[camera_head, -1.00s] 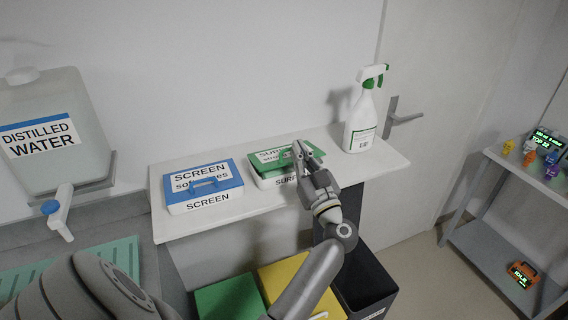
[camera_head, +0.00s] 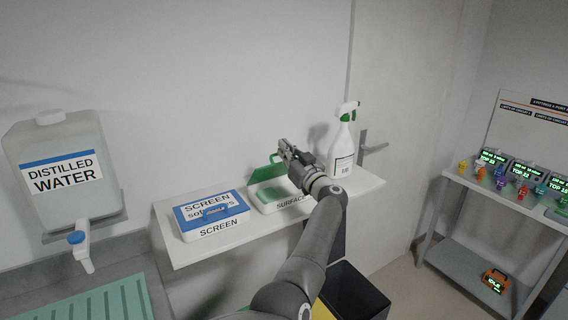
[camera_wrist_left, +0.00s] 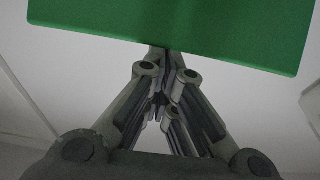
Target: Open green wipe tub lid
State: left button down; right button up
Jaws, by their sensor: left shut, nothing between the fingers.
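The green wipe tub (camera_head: 292,205) stands on the white shelf, its white front marked SURFACE. Its green lid (camera_head: 266,173) is raised and tilted back at the rear of the tub, with a green handle on it. My left gripper (camera_head: 283,146) is shut and empty, above the tub and close to the lid's raised edge. In the left wrist view the shut fingers (camera_wrist_left: 160,52) reach to the edge of the green lid (camera_wrist_left: 190,28); I cannot tell whether they touch. My arm hides part of the tub's right side. My right gripper is not in view.
The blue SCREEN tub (camera_head: 212,216) sits closed to the left on the shelf (camera_head: 185,258). A spray bottle (camera_head: 343,150) stands close to the right of my gripper. A distilled water container (camera_head: 60,170) is at far left. A dark bin (camera_head: 362,292) stands below.

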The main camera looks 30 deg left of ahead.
pick_arm(q)
jog(key=x, duration=0.4)
jog(key=shift+w+a+r, duration=0.1)
jog(key=shift+w+r, duration=0.05)
jog(key=shift+r, duration=0.1)
jog(key=shift+w+a+g+h, duration=0.15)
jog(key=shift+w+a+h, duration=0.2)
jog(key=shift+a, duration=0.35)
jog(key=shift+w+a+g+h, duration=0.15)
jog(key=shift+w+a+h, duration=0.15)
jog(key=shift+a, duration=0.35)
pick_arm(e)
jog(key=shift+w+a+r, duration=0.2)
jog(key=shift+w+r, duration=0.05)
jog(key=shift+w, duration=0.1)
pick_arm(q)
jog(key=shift+d, duration=0.1)
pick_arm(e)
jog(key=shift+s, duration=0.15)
pick_arm(q)
jog(key=shift+r, duration=0.1)
